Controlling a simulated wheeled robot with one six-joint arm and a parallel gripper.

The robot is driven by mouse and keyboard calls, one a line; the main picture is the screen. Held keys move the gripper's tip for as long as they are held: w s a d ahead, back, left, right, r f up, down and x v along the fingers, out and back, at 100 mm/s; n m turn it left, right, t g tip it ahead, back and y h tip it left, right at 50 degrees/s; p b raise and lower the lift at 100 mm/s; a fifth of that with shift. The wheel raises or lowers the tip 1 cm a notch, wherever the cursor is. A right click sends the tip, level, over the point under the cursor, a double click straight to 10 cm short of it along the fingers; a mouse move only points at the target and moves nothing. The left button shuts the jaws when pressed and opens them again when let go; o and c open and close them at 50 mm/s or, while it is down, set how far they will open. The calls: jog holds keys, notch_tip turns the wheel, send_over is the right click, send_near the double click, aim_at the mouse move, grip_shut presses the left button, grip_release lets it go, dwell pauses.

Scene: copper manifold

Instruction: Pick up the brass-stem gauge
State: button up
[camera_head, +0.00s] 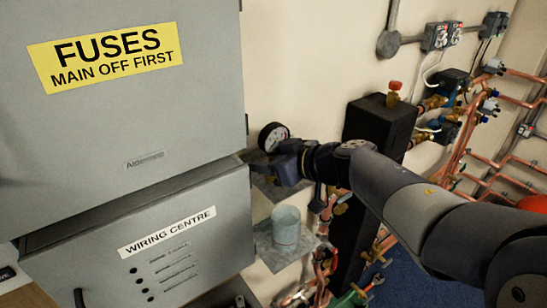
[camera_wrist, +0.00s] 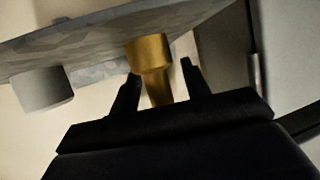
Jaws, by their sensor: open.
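The gauge (camera_head: 273,137) has a round white dial with a black rim and shows just above my gripper (camera_head: 284,163) in the head view. Its stem is hidden there by the gripper. In the wrist view, a brass stem (camera_wrist: 151,60) stands between the two dark fingers of my gripper (camera_wrist: 160,85). The fingers are open, one on each side of it, with a visible gap on the right. The left finger is close to the stem; I cannot tell whether it touches. The dial is not visible in the wrist view.
A grey shelf plate (camera_wrist: 90,42) and a grey cylinder (camera_wrist: 42,90) are close by. A pale cup (camera_head: 286,226) stands on a lower shelf (camera_head: 268,255). Grey cabinets (camera_head: 200,90) are left; a black box (camera_head: 377,130) and copper pipes (camera_head: 480,165) are right.

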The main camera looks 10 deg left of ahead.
jog(key=shift+a+f, duration=0.1)
jog(key=shift+a, duration=0.1)
jog(key=shift+c, duration=0.5)
grip_shut()
